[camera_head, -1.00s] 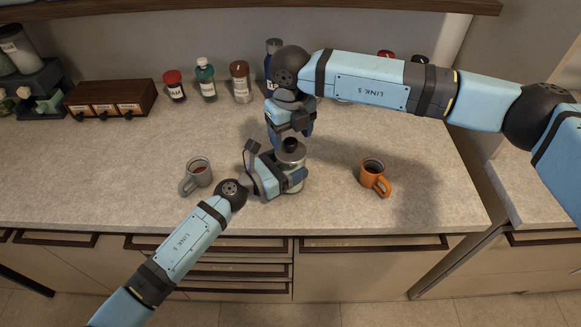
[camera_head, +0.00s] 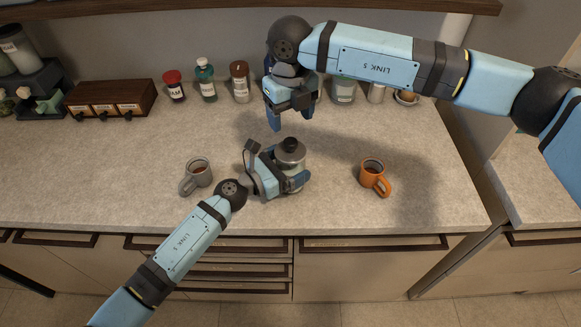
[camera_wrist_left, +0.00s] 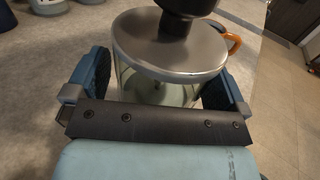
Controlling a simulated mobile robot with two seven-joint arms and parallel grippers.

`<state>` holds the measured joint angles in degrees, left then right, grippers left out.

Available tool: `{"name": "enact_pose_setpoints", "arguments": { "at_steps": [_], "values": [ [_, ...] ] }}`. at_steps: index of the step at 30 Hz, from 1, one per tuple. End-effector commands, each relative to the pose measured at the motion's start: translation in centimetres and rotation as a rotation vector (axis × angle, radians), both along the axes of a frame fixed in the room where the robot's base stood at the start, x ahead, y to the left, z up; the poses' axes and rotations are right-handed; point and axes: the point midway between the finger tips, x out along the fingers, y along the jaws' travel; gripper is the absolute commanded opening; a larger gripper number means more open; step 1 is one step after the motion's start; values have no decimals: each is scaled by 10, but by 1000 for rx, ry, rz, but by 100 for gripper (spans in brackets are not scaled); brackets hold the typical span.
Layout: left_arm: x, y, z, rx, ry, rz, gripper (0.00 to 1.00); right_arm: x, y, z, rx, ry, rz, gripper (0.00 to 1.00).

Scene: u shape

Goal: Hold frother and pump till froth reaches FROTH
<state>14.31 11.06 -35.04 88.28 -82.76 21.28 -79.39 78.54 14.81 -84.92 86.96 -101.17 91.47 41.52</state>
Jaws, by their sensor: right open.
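The frother (camera_head: 291,155) is a glass jar with a silver lid and a black knob on top. It stands upright on the counter, and in the left wrist view (camera_wrist_left: 170,45) its lid and part of the clear body show. My left gripper (camera_head: 284,184) is around the jar body, one finger on each side, shut on it. My right gripper (camera_head: 289,116) is open and empty, above and behind the frother, apart from the knob. The FROTH mark and the froth level cannot be made out.
A grey mug (camera_head: 197,176) with brown liquid stands left of the frother, and an orange mug (camera_head: 373,176) stands to its right. Several bottles and jars, including a green bottle (camera_head: 206,81), line the back beside a wooden drawer box (camera_head: 110,97). The counter's front right is clear.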

Motion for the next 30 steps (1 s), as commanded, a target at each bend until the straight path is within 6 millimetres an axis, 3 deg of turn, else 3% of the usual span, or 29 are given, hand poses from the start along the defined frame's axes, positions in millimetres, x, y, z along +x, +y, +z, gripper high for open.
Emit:
{"name": "enact_pose_setpoints", "arguments": {
  "at_steps": [10, 24, 30],
  "values": [
    [-6, 9, -1, 1, 1, 1, 100, 0, 0, 0, 0, 0, 0, 68],
    [-59, 83, -1, 1, 2, 1, 100, 0, 0, 0, 0, 0, 0, 68],
    [-68, 97, 0, 1, 1, 0, 100, 0, 0, 0, 0, 0, 0, 68]
  ]
}}
